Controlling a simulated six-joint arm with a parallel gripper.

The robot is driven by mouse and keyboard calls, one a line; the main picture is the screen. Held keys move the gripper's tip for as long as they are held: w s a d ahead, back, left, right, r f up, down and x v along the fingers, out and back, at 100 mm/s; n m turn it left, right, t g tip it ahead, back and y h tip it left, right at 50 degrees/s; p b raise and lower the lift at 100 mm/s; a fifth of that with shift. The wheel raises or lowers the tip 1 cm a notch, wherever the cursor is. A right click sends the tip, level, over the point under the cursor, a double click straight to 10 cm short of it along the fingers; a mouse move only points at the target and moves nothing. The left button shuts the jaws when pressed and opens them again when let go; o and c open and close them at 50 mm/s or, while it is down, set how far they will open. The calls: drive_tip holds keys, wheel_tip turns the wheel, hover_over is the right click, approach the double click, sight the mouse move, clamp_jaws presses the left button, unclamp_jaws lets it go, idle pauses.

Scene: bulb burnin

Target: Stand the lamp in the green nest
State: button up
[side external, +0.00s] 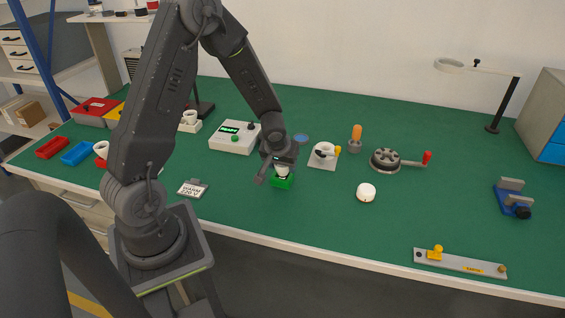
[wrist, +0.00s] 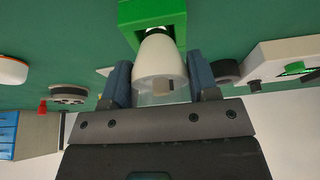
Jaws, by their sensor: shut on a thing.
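The lamp, a white rounded bulb (wrist: 160,62), is between the two blue-grey fingers of my gripper (wrist: 160,78) in the wrist view. My gripper is shut on it. The lamp's far end overlaps the dark opening of the green nest (wrist: 146,10), a square block. In the side view the green nest (side external: 282,182) stands on the bench directly under my gripper (side external: 279,163), with the white lamp (side external: 283,171) at its top. The lamp looks roughly upright; how deep it sits in the nest is hidden.
A grey control box (side external: 235,137) with a green display stands left of the nest. A white round object (side external: 366,192), a cup-like fixture (side external: 323,154) and a crank disc (side external: 386,160) stand to the right. A sign plate (side external: 192,188) lies front left. Green bench between is clear.

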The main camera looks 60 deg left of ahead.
drive_tip(key=o, duration=1)
drive_tip(key=v, duration=1.3)
drive_tip(key=shift+s+d+r, duration=0.1)
drive_tip(key=shift+d+r, duration=0.05)
drive_tip(key=shift+r, duration=0.2)
drive_tip(key=s+d+r+m+h, duration=0.1)
drive_tip(key=s+d+r+m, duration=0.1)
drive_tip(key=s+d+r, duration=0.2)
drive_tip(key=s+d+r+m+t+h, duration=0.1)
drive_tip(key=s+d+r+m, duration=0.2)
drive_tip(key=d, duration=0.3)
drive_tip(key=s+d+r+m+t+h, duration=0.1)
drive_tip(key=s+d+r+m, duration=0.2)
drive_tip(key=s+d+r, duration=0.2)
drive_tip(key=shift+s+r, duration=0.1)
drive_tip(key=shift+s, duration=0.35)
